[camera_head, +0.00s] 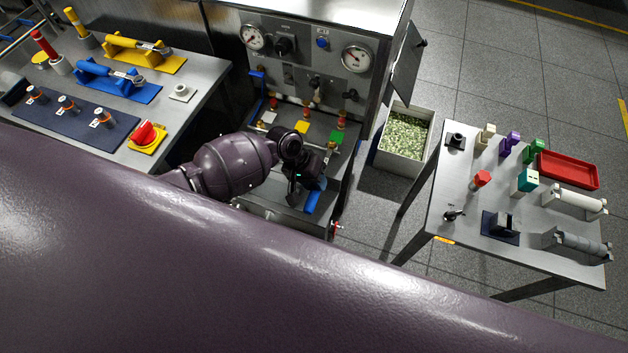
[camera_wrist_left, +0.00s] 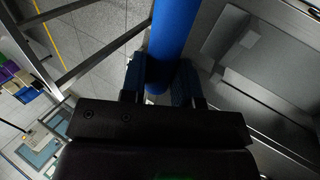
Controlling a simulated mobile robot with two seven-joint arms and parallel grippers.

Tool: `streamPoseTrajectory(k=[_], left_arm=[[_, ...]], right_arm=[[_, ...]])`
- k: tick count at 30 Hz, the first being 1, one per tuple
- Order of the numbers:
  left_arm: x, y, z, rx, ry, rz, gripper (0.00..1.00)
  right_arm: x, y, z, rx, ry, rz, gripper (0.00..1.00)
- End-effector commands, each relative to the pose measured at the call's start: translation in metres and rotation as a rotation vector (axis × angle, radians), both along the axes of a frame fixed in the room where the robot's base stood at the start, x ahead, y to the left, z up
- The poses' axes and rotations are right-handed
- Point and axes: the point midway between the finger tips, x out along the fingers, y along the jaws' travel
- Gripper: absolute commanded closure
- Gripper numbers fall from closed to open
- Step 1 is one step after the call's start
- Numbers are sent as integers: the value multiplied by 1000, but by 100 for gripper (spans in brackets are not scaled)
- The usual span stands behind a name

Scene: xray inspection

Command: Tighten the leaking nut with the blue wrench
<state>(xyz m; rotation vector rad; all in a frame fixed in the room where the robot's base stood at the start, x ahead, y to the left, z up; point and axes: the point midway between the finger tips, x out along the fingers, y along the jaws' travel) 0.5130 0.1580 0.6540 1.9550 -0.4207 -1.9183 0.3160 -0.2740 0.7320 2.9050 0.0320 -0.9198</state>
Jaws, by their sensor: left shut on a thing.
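My left gripper (camera_head: 308,180) is low at the front of the open test cabinet (camera_head: 272,222). A short blue piece (camera_head: 312,202) shows just below the gripper in the head view. Pipes with brass fittings rise inside the cabinet beside red, yellow and green tags (camera_head: 302,127). I cannot tell which nut leaks. My right gripper is out of view.
A yellow tool (camera_head: 135,44) and a red knob (camera_head: 147,134) are on the left bench. Gauges (camera_head: 356,58) sit on the cabinet's upper panel. A bin of green pieces (camera_head: 404,137) and a crowded table (camera_head: 450,200) stand right. My purple arm fills the foreground.

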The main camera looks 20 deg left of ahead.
Motion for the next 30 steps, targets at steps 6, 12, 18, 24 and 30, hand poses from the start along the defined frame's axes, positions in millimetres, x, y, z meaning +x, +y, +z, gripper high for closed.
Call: streamPoseTrajectory(k=[6, 12, 18, 24, 30], left_arm=[[1, 0, 2, -1, -3, 0, 100], [1, 0, 4, -1, -4, 1, 100], [1, 0, 6, -1, -3, 0, 100], [1, 0, 5, -1, -2, 1, 100], [1, 0, 5, -1, -2, 1, 100]], right_arm=[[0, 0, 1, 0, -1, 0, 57], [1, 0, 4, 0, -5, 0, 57], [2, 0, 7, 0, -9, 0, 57], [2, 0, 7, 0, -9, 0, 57], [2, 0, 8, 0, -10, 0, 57]])
